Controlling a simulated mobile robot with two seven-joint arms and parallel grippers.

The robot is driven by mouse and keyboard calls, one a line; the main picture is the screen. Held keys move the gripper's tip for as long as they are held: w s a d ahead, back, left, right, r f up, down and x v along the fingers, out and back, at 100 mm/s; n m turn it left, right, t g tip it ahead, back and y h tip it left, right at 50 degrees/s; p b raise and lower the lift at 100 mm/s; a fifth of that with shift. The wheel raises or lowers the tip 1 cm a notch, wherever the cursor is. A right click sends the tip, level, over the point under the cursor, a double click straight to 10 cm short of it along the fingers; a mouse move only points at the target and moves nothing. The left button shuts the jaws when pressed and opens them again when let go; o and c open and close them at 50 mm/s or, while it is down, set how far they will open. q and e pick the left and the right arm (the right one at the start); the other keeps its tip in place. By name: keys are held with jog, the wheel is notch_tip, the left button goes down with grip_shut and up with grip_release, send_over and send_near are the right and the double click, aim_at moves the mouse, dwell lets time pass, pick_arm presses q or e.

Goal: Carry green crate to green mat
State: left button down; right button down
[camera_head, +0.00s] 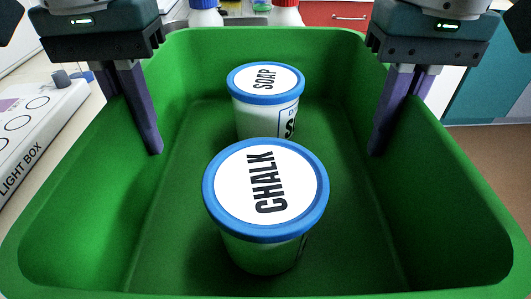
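The green crate (455,215) fills most of the head view, close to me, with its open top facing up. Two tubs with blue-rimmed white lids stand inside: the CHALK tub (266,190) nearer and the SOAP tub (266,100) behind it. My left gripper (130,110) is shut on the crate's left wall, one purple finger inside and the other mostly hidden outside. My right gripper (400,108) holds the right wall the same way. The crate's underside is hidden, so I cannot tell whether it is raised. No green mat is visible.
A light box (38,125) lies on the pale bench to the left of the crate. Bottles with a blue cap and a red cap (286,5) stand behind the crate. A red drawer front (335,14) is further back. Brown floor (505,165) and teal cabinets (500,80) show at right.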

pick_arm(q)
jog(key=shift+r, duration=0.15)
pick_arm(e)
jog(key=shift+r, duration=0.15)
